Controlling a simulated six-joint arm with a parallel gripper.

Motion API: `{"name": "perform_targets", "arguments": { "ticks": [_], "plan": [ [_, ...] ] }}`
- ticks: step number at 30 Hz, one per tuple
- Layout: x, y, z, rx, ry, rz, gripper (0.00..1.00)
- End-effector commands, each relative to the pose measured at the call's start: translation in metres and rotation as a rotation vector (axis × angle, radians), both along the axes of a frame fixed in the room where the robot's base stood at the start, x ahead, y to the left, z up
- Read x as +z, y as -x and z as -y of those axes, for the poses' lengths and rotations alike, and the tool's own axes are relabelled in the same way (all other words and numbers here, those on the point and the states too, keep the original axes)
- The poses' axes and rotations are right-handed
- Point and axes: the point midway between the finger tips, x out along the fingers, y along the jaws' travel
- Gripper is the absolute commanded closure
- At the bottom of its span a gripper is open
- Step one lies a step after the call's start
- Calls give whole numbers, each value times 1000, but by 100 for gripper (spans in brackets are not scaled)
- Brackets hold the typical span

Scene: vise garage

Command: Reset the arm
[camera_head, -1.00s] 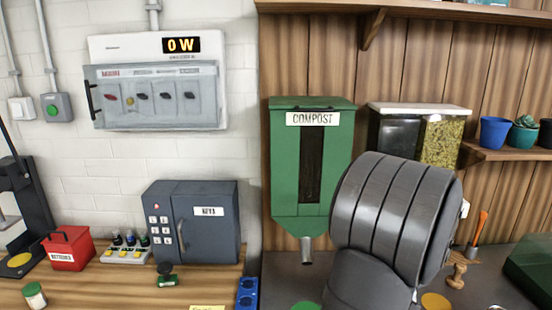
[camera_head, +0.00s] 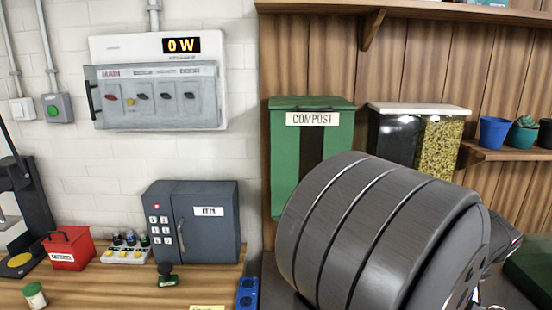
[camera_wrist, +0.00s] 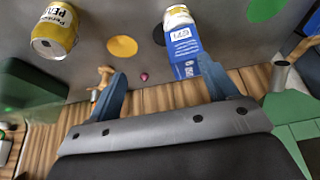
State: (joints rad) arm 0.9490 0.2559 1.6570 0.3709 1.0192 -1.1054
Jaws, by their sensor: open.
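My gripper (camera_wrist: 165,95) shows in the wrist view with its two blue-grey fingers spread wide apart. It is open, with nothing held between the fingers. In the head view my dark grey arm fills the lower right, and the gripper's fingers cannot be made out there. In the wrist view a yellow can (camera_wrist: 54,33) lies ahead to the left, and a blue and white carton (camera_wrist: 181,45) lies ahead near the right finger; I cannot tell whether they touch.
A green compost dispenser (camera_head: 285,150) hangs behind my arm, partly hidden. A dark key safe (camera_head: 190,225), a red box (camera_head: 68,250) and a stamp (camera_head: 166,275) stand on the left wooden bench. Potted plants (camera_head: 522,135) sit on the right shelf.

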Motion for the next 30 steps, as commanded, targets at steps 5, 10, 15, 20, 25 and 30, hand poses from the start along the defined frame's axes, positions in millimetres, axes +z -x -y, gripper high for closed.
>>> {"name": "perform_targets", "arguments": {
  "ticks": [5,10,15,20,25,30],
  "plan": [
    [-16,-22,-24,-2,-2,-2,22],
    [-29,-40,-45,-11,-2,-2,22],
    [-39,-52,-61,-17,-3,-3,22],
    [-43,-57,-68,-21,-1,-1,22],
    [-44,-59,-70,-23,-2,-1,22],
    [-44,-58,-70,-23,-2,-1,18]
  ]
}}
